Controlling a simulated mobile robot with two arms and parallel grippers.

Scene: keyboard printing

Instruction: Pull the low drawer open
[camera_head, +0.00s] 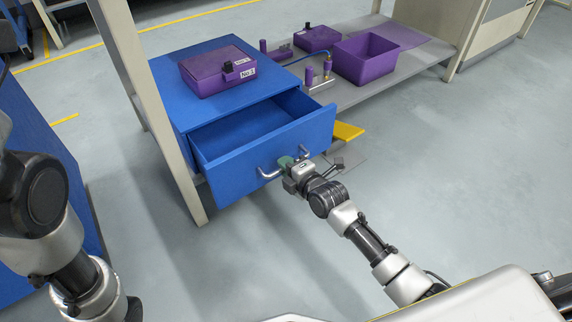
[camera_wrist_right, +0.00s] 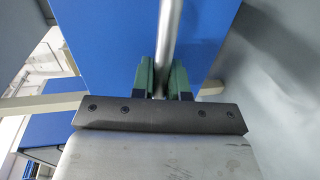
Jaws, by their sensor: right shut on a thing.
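The low drawer (camera_head: 232,152) is blue and stands pulled out of its blue cabinet (camera_head: 181,112), with its empty-looking inside showing. A metal bar handle (camera_head: 268,174) runs across its front panel. My right gripper (camera_head: 290,166) is at the handle. In the right wrist view, its green fingertips (camera_wrist_right: 164,80) are shut on both sides of the handle bar (camera_wrist_right: 170,35), in front of the blue drawer front (camera_wrist_right: 120,40). My left arm shows at the left edge of the head view, but its gripper is out of frame.
A purple box (camera_head: 216,72) labelled as a numbered box sits on the cabinet. Right of it, a grey shelf (camera_head: 350,92) holds an open purple bin (camera_head: 366,60), a small purple box (camera_head: 318,38) and small fittings. A beige post (camera_head: 177,165) stands left of the drawer. Floor in front is clear.

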